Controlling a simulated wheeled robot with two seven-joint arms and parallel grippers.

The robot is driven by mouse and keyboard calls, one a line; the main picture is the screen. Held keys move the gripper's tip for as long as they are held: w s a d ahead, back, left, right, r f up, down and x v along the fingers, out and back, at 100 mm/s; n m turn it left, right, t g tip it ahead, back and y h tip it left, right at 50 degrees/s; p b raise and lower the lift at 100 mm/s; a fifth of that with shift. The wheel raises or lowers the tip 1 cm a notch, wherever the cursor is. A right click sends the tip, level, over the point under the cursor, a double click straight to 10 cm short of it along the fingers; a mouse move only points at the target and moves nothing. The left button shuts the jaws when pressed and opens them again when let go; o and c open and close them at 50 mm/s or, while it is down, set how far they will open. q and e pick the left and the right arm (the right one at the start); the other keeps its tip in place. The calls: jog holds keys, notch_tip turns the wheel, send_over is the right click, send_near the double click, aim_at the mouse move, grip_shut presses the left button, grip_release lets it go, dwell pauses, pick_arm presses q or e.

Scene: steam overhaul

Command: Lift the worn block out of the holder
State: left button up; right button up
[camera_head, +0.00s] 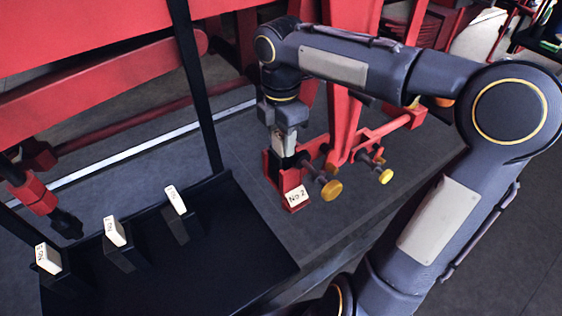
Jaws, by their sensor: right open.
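The red holder (273,173) with a "No 2" label stands on the dark surface right of centre. A pale grey block (284,143), which I take to be the worn block, stands upright in the holder, its top above the red walls. My right gripper (284,127) points down from above, its open fingers at the top of the block. I cannot tell whether the fingers touch it. The block's lower part is hidden in the holder. My left gripper is not in view.
A black tray (220,262) at lower left holds several dark stands with white labelled blocks (115,231). A black post (197,90) rises behind it. Yellow-knobbed screws (331,190) stick out right of the holder. Red beams (90,85) fill the back.

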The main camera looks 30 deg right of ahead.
grip_shut()
dwell(0.5)
jog(key=shift+r, duration=0.5)
notch_tip(320, 180, up, 12)
jog(key=f+p, duration=0.1)
jog(key=p, duration=0.1)
jog(key=s+a+b, duration=0.1)
jog(key=a, duration=1.7)
jog(key=shift+s, duration=0.25)
